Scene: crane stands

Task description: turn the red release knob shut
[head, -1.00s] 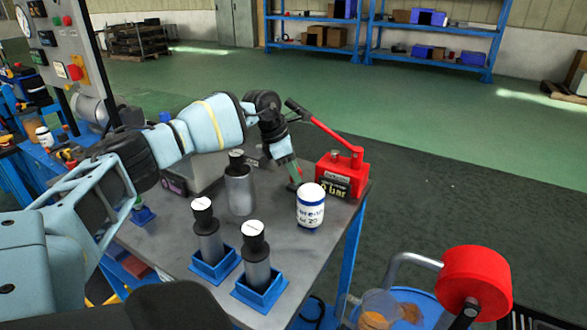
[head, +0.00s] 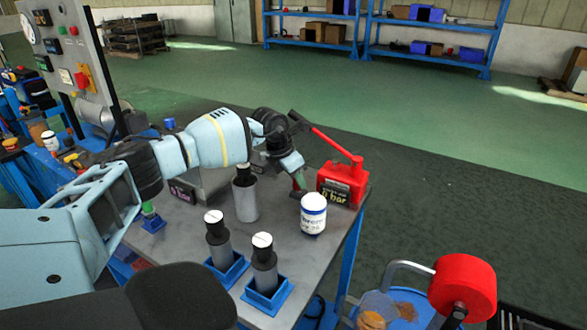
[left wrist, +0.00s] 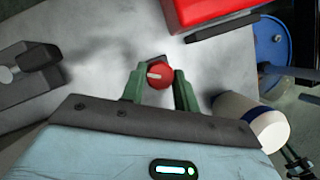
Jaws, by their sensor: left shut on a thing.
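The red release knob (left wrist: 159,75) shows in the left wrist view as a round red cap with a pale mark across its left part. My left gripper (left wrist: 159,88) has its two green fingers on either side of the knob and is shut on it. In the head view the left gripper (head: 297,182) points down at the tabletop, just left of the red hand pump (head: 343,183) with its long red lever. There the knob is mostly hidden by the fingers. The right gripper is not in view.
A white canister (head: 313,212) stands close in front of the gripper. A grey cylinder (head: 246,200) and two black-topped cylinders in blue holders (head: 267,293) stand on the grey table (head: 185,232). A red wheel (head: 463,290) is at lower right.

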